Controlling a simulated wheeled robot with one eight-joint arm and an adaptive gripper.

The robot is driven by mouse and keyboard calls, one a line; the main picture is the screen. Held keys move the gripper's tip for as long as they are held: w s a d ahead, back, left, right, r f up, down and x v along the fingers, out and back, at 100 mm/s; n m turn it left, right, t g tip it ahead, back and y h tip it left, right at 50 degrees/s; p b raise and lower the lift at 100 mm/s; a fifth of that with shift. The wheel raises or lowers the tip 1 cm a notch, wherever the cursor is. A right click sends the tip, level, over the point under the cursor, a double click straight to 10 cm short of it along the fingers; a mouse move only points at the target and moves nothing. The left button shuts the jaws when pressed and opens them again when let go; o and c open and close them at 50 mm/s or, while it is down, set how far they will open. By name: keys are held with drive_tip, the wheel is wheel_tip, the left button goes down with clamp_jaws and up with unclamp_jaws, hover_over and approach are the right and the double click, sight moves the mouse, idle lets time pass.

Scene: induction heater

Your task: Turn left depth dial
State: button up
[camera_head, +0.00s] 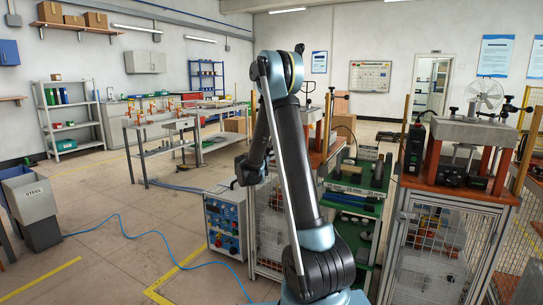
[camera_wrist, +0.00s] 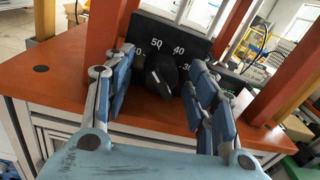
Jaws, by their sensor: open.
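In the wrist view a black dial (camera_wrist: 160,76) sits in front of a black scale plate (camera_wrist: 172,42) with white numbers, including 50, 40 and 30. The dial's raised grip is tilted. My gripper (camera_wrist: 162,62) is open, with one blue-padded finger on each side of the dial and visible gaps to it. The fingers appear apart from the dial. In the head view my arm stands in the middle and hides the dial and my gripper.
The dial stands on an orange bench top (camera_wrist: 50,75) between orange posts (camera_wrist: 102,28). In the head view a similar orange-framed station (camera_head: 462,190) stands at right. The floor at left is mostly clear, with a blue hose (camera_head: 140,235).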

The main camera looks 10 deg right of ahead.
drive_tip(key=c, duration=1)
drive_tip(key=shift+c, duration=0.2)
drive_tip(key=m, duration=0.4)
drive_tip(key=o, duration=1)
drive_tip(key=shift+o, duration=0.2)
